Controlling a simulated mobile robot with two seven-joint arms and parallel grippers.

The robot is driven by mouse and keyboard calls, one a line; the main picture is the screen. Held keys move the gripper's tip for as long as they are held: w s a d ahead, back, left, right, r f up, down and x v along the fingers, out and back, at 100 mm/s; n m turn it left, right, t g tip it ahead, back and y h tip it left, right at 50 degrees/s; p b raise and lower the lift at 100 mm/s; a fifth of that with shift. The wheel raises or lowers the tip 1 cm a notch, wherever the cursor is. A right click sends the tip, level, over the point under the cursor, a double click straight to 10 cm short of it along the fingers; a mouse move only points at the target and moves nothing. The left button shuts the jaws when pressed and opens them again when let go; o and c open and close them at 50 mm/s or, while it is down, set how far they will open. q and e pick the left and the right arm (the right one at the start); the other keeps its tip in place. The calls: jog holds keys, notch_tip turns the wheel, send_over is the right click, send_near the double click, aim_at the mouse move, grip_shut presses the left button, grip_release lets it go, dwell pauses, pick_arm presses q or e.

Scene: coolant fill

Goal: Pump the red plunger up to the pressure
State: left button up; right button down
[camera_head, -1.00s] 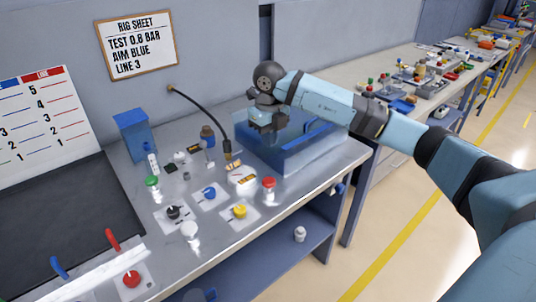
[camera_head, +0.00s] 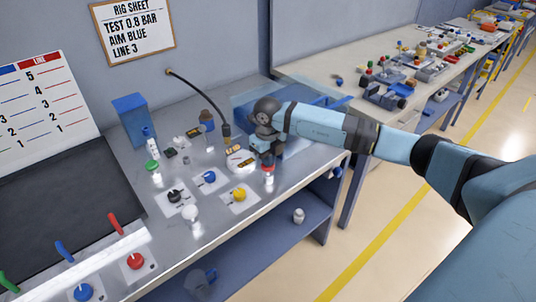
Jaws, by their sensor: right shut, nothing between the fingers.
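The red plunger (camera_head: 268,170) is a red cap on a pale base near the bench's front edge. My right gripper (camera_head: 268,156) is shut and points down directly above the red cap. It hides the top of the cap, and I cannot tell whether it touches. A round white gauge (camera_head: 240,160) with a yellow-orange label sits just left of the plunger; its reading is too small to make out. A rig sheet (camera_head: 132,28) on the wall reads "TEST 0.8 BAR, AIM BLUE, LINE 3". My left gripper is not in view.
Yellow (camera_head: 239,194), blue (camera_head: 209,177) and black (camera_head: 175,196) knobs stand on white plates left of the plunger. A black hose (camera_head: 202,91) hangs from the wall. Red and blue levers stand at the lower left.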

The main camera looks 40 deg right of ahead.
notch_tip(320, 180, down, 3)
jog(key=shift+b, duration=1.05)
jog(key=shift+s+r, duration=0.1)
jog(key=shift+s, duration=0.05)
